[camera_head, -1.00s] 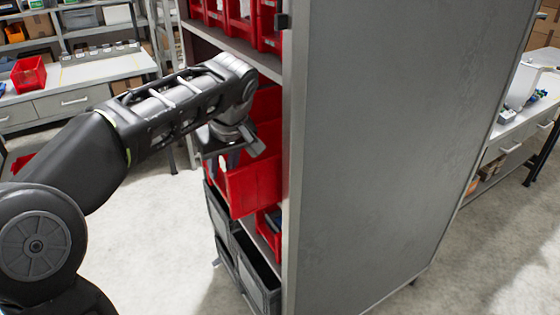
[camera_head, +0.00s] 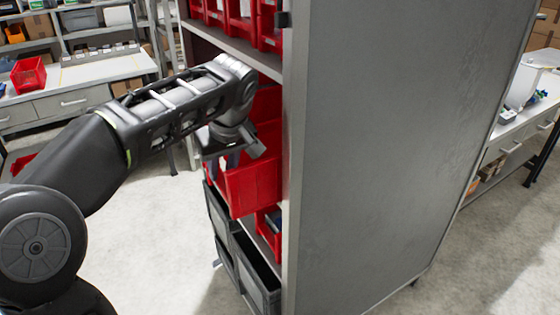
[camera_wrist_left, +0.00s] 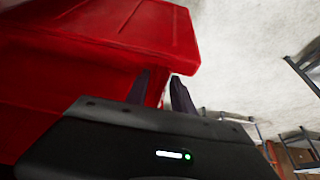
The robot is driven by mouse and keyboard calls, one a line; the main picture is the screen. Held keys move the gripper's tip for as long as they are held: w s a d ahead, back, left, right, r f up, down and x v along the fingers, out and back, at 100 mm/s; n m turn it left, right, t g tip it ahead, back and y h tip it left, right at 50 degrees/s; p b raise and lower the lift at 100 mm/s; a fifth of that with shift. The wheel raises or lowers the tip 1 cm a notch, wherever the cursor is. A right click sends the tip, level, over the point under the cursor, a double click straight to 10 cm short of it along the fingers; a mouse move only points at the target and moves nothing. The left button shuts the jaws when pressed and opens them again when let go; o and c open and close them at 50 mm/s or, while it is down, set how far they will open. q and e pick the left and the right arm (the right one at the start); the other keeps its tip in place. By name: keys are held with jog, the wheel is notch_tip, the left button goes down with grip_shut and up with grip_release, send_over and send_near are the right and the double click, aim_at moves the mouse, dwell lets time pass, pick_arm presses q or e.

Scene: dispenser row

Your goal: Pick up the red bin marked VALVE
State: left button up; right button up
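A red bin (camera_head: 252,186) juts out of the tall grey shelf unit in the head view. No VALVE marking can be read on it. Its red wall and rim fill the upper left of the left wrist view (camera_wrist_left: 110,45). My left gripper (camera_head: 226,160) is at the bin's outer side, pointing down. In the left wrist view its two dark fingers (camera_wrist_left: 160,92) stand apart, with a red edge of the bin and a light gap between them. The fingertips are partly hidden by the bin. My right gripper is not in view.
More red bins (camera_head: 240,22) sit on the shelf above, and another (camera_head: 270,228) below. Dark grey crates (camera_head: 258,275) stand at the bottom. The cabinet's side panel (camera_head: 390,140) blocks the right. Open floor (camera_head: 150,230) lies to the left, before a workbench (camera_head: 75,100).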

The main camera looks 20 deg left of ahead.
pick_arm(q)
grip_shut()
jog(key=shift+r, duration=0.1)
dwell(1.3)
